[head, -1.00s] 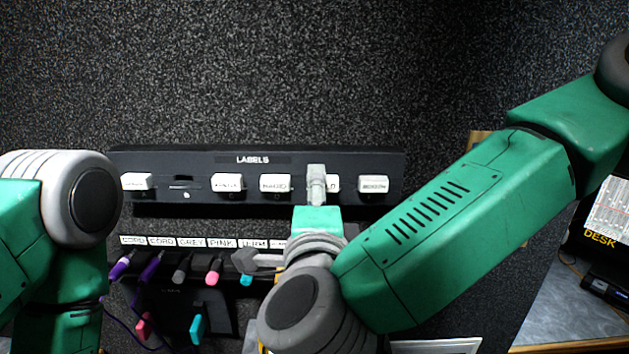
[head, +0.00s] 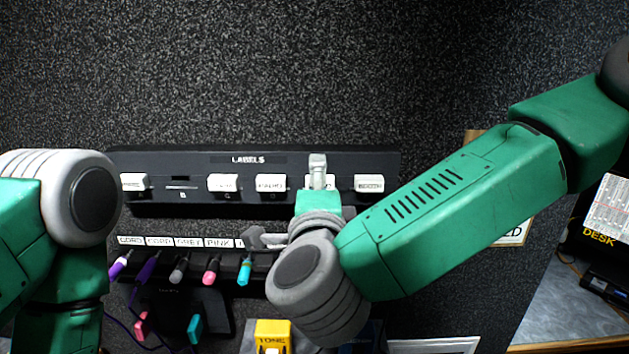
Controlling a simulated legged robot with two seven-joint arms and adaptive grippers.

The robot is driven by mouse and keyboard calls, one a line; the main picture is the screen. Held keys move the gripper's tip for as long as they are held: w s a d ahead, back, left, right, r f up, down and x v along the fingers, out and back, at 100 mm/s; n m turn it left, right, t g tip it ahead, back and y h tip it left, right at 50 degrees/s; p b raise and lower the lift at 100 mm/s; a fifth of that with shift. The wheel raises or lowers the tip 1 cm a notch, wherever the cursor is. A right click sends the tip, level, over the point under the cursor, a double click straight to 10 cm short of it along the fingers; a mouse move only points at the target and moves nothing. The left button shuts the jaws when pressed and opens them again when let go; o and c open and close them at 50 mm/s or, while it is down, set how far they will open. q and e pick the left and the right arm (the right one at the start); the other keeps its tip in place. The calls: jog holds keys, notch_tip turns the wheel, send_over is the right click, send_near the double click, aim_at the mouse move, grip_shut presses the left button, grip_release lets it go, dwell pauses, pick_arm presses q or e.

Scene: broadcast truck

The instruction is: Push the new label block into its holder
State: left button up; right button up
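A black label rail (head: 248,159) marked LABELS runs across the back wall. White label blocks sit along it, such as the left one (head: 133,182), two middle ones (head: 222,183) (head: 271,183) and the right one (head: 370,183). The slot (head: 182,185) second from the left shows no block. My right gripper (head: 317,160) is raised in front of the rail and covers part of another white block (head: 343,183); whether it touches the block is hidden. Its fingers look close together, but I cannot see what is between them. My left gripper is out of view; only my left arm shows.
Below the rail, a labelled strip (head: 188,241) holds several coloured plugs with cords, including a cyan one (head: 245,268). A yellow block (head: 272,335) marked TONE stands at the bottom. A desk is at the far right. The wall above the rail is clear.

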jog(key=shift+a, duration=0.15)
jog(key=c, duration=1.2)
jog(key=shift+d, duration=0.25)
grip_shut()
jog(key=shift+s, duration=0.1)
jog(key=shift+s+d+r, duration=0.1)
jog(key=shift+s+d, duration=0.05)
jog(key=shift+s, duration=2.8)
